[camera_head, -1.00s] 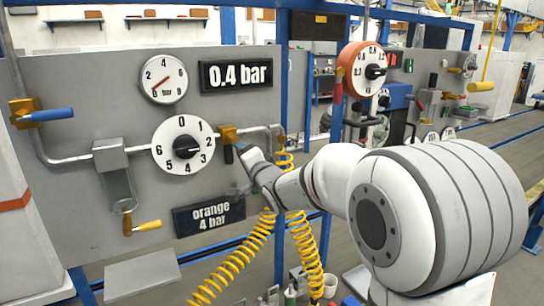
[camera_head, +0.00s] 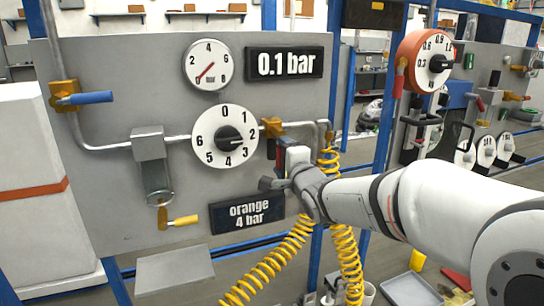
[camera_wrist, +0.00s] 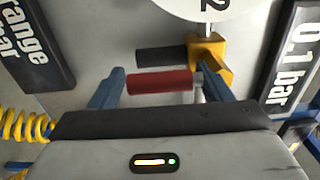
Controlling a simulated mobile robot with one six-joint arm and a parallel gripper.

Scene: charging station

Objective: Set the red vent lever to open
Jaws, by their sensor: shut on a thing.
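The red vent lever (camera_wrist: 160,82) lies across the wrist view between my fingers, its stem at its right end near a yellow valve block (camera_wrist: 207,58). My gripper (camera_wrist: 161,88) is shut on it. A dark grey handle (camera_wrist: 162,56) lies beside it, roughly parallel. In the head view my gripper (camera_head: 281,168) is at the panel below the yellow valve block (camera_head: 272,127), and the lever there is largely hidden by it. The display (camera_head: 284,63) reads 0.1 bar, and the small gauge (camera_head: 210,65) has its needle near 0.
A numbered dial (camera_head: 225,136) and an orange 4 bar sign (camera_head: 247,214) are left of my gripper. Yellow coiled hoses (camera_head: 348,262) hang below. A blue-handled valve (camera_head: 85,98) and a yellow handle (camera_head: 182,221) are farther left. An orange-rimmed dial (camera_head: 432,62) stands right.

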